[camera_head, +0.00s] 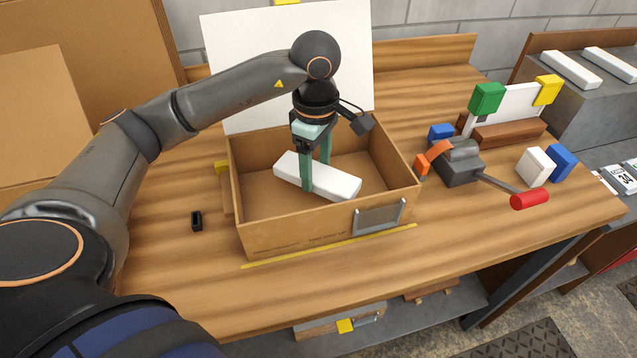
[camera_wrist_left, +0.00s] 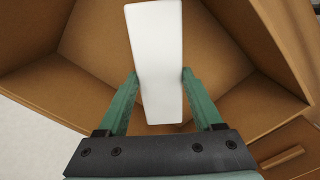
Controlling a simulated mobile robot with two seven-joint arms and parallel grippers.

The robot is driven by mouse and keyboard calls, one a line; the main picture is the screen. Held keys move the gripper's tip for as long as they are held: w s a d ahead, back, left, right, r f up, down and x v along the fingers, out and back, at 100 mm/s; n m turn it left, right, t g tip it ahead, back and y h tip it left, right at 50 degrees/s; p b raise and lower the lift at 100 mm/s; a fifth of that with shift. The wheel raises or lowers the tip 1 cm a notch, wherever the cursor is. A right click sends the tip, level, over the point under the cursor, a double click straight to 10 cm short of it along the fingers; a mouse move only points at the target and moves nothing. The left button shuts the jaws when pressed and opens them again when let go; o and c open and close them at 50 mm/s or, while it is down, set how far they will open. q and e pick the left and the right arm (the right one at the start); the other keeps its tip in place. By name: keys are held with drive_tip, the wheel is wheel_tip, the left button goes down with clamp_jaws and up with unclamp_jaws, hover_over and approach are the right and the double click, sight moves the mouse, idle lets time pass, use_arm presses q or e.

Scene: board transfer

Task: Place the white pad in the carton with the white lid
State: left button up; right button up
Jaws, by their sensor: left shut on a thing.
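The white pad (camera_head: 333,184) is a long white block inside the open brown carton (camera_head: 290,233). My left gripper (camera_head: 316,180) reaches down into the carton from above, with its green fingers on either side of the pad. It is shut on the pad, which also shows between the fingers in the left wrist view (camera_wrist_left: 157,60). I cannot tell whether the pad touches the carton floor. The white lid (camera_head: 240,60) stands raised at the carton's back, partly hidden by my left arm. My right gripper is not in view.
The carton stands on a wooden table (camera_head: 300,295) behind a yellow line (camera_head: 330,246). A small black piece (camera_head: 196,220) lies to its left. To its right are a grey clamp with a red handle (camera_head: 528,199) and several coloured blocks. The table's front strip is clear.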

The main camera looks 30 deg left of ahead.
sight(316, 184)
use_arm(q)
drive_tip(key=shift+f, duration=2.15)
drive_tip(key=shift+f, duration=0.25)
drive_tip(key=o, duration=1.3)
drive_tip(key=shift+r, duration=0.1)
wheel_tip(316, 184, up, 12)
drive_tip(key=shift+r, duration=0.2)
